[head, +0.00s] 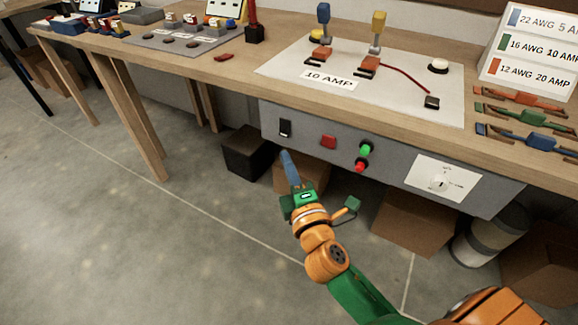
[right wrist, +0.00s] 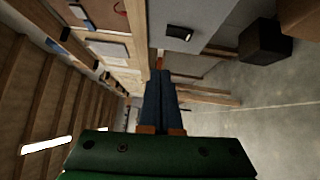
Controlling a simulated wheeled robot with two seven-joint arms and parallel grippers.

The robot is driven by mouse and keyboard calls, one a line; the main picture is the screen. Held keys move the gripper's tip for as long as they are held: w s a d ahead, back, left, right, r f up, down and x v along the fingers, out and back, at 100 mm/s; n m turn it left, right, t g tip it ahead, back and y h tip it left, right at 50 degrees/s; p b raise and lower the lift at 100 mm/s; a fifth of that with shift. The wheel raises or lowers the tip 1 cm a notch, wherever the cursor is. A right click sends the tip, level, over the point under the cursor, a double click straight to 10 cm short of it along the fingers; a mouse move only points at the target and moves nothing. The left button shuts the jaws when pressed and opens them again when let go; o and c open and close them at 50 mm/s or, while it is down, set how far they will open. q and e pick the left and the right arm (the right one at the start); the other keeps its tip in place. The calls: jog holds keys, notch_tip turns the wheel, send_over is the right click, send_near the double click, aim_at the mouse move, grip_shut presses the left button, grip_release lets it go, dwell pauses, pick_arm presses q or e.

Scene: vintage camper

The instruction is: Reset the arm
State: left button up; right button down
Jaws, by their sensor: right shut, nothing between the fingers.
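My right arm, orange and green, comes up from the bottom right in the head view. Its right gripper (head: 287,158) has blue fingers that lie together, with nothing between them. It is in front of the grey panel under the table's front edge, near a black rocker switch (head: 286,128); I cannot tell the gap. In the right wrist view the shut blue fingers (right wrist: 160,78) point away from the green gripper body, with the black switch (right wrist: 179,33) above and to the right of their tips. My left gripper is not in view.
The grey panel (head: 400,160) also carries a red switch (head: 328,142), green and red buttons and a dial. The wooden table (head: 190,65) holds a white board (head: 400,85), wire pieces and a gauge sign. Boxes and a drum stand underneath. The floor at left is clear.

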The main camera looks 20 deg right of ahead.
jog(key=shift+s, duration=0.6)
jog(key=s+f+m+g+y, duration=0.1)
jog(key=s+f+m+g, duration=0.3)
jog(key=f, duration=1.1)
jog(key=s+f+m+g+y, duration=0.1)
jog(key=s+f+g, duration=0.35)
jog(key=f, duration=1.15)
jog(key=s+d+f+m+g, duration=0.1)
jog(key=s+f+m+g, duration=0.2)
jog(key=s+f, duration=0.35)
jog(key=s+f+m+g, duration=0.3)
jog(key=s+f, duration=0.1)
jog(key=s, duration=0.6)
jog(key=s+d+f+m+g, duration=0.1)
jog(key=s+f+m+g, duration=0.3)
jog(key=s, duration=0.5)
notch_tip(320, 180, up, 13)
jog(key=t+p, duration=0.1)
jog(key=p, duration=1.3)
jog(key=shift+s, duration=0.45)
jog(key=shift+a, duration=0.1)
